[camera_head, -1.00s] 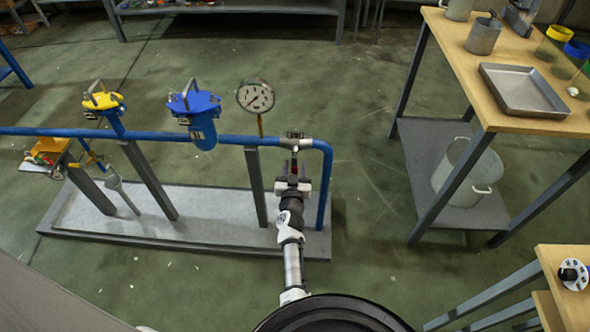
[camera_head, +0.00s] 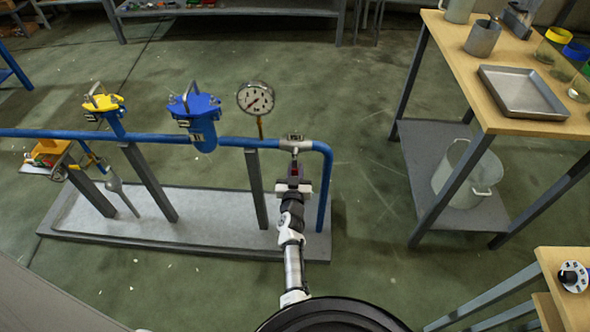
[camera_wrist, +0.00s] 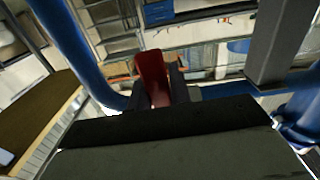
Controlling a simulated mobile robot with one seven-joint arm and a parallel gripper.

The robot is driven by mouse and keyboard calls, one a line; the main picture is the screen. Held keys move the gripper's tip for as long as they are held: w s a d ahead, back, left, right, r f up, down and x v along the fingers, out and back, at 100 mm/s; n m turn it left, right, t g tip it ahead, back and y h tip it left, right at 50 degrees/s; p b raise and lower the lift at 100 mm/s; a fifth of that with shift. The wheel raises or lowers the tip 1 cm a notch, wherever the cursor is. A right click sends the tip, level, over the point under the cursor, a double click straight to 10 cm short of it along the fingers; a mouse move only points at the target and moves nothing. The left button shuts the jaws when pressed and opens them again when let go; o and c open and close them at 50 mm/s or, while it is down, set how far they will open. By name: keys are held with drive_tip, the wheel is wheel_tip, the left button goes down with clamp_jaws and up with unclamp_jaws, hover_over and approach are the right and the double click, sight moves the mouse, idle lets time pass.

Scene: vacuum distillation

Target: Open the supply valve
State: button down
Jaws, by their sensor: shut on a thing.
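The supply valve (camera_head: 295,143) is a grey metal fitting on the blue pipe, just left of the pipe's downward bend. My gripper (camera_head: 294,172) is below it in the head view, at the end of my outstretched arm. In the wrist view a red handle (camera_wrist: 152,72) stands between the two dark fingers of my gripper (camera_wrist: 155,92), which are shut on it. The fingers hide the handle's lower part. The handle is barely visible in the head view, and its exact angle is hard to tell.
A round gauge (camera_head: 255,98), a blue filter housing (camera_head: 197,115) and a yellow-topped fitting (camera_head: 103,103) stand along the blue pipe (camera_head: 235,141) to the left. A wooden-topped table (camera_head: 460,75) is at the right. Open floor lies between.

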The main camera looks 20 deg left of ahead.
drive_tip(key=w+d+r+n+p, duration=0.1)
drive_tip(key=d+r+n+p, duration=0.2)
drive_tip(key=n, duration=0.7)
drive_tip(key=shift+w+d+n+p, duration=0.3)
drive_tip(key=shift+d+p, duration=0.85)
drive_tip(key=shift+p, duration=0.3)
drive_tip(key=c, duration=1.3)
unclamp_jaws()
drive_tip(key=v, duration=1.4)
drive_tip(key=shift+r+p, duration=0.1)
drive_tip(key=shift+p, duration=0.25)
drive_tip(key=shift+w, duration=0.1)
